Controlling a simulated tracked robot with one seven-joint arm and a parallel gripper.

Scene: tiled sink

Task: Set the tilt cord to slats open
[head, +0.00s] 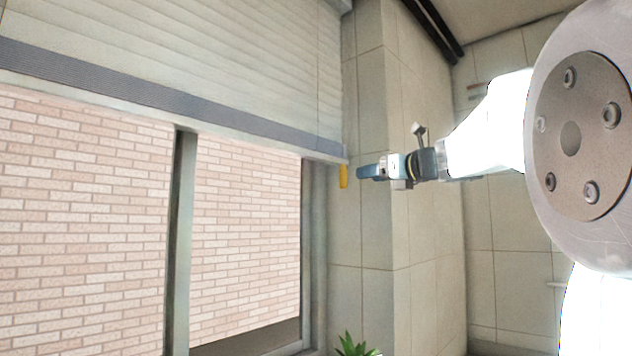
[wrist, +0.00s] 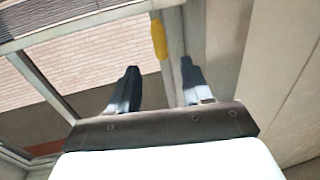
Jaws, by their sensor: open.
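The blind (head: 200,60) hangs over the upper window, its slats lying flat and close together, with a grey band along its lower part. A yellow cord handle (head: 343,176) hangs just below the blind's right end; the cord above it cannot be made out. It also shows in the wrist view (wrist: 159,39), beyond the fingers and between them. My gripper (head: 366,172) is to the right of the handle in the head view, pointing at it with a small gap. In the wrist view my gripper (wrist: 161,80) has its two fingers apart with nothing between the tips.
The window frame post (head: 183,240) stands left of the handle, with a brick wall (head: 245,220) outside. The tiled wall (head: 378,230) is close behind my gripper. A green plant (head: 356,345) is below. The space beneath the handle is clear.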

